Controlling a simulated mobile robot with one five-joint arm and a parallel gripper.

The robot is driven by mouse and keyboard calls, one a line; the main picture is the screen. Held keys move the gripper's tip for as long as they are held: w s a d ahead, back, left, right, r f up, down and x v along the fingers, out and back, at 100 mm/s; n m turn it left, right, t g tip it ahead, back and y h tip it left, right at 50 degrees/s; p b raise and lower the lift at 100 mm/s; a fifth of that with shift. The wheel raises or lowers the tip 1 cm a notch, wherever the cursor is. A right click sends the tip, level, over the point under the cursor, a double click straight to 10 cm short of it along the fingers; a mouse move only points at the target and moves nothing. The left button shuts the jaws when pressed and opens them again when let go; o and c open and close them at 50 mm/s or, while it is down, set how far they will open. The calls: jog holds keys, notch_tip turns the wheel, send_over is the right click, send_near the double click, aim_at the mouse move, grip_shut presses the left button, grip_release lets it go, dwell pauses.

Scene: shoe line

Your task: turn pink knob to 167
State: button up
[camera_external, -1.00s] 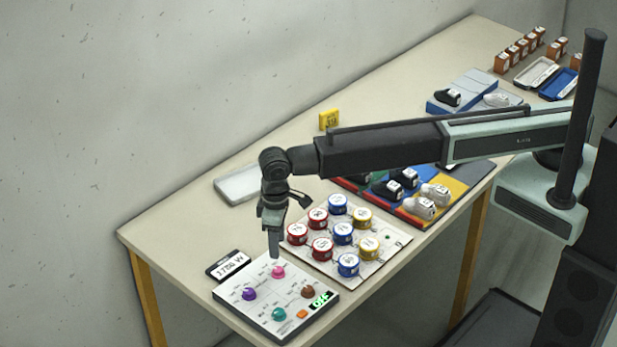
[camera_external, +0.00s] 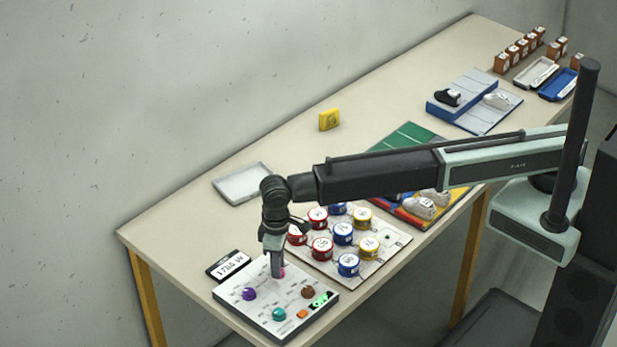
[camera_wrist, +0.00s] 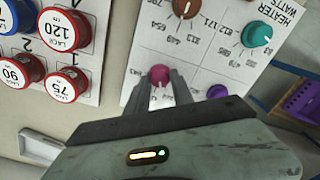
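The pink knob (camera_external: 282,272) is on a white control panel (camera_external: 243,309) at the near end of the table. My gripper (camera_external: 277,275) points down at it and hides most of it in the external view. In the wrist view the pink knob (camera_wrist: 159,75) shows between the tips of my gripper (camera_wrist: 160,80). The fingers look apart, one on each side of the knob; firm contact cannot be made out. The numbers around the pink knob are partly hidden and too small to read.
The panel also has a purple knob (camera_external: 249,294), a teal knob (camera_external: 279,314), a brown knob (camera_external: 308,292), an orange button (camera_external: 302,314) and a green-lit display (camera_external: 320,300). Red, blue and yellow labelled cans (camera_external: 348,265) stand close to the right.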

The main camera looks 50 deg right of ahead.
grip_shut()
jog(key=shift+n, duration=0.4)
jog(key=n, duration=0.4)
jog(key=shift+n, duration=0.3)
jog(key=n, duration=0.4)
jog(key=shift+n, duration=0.7)
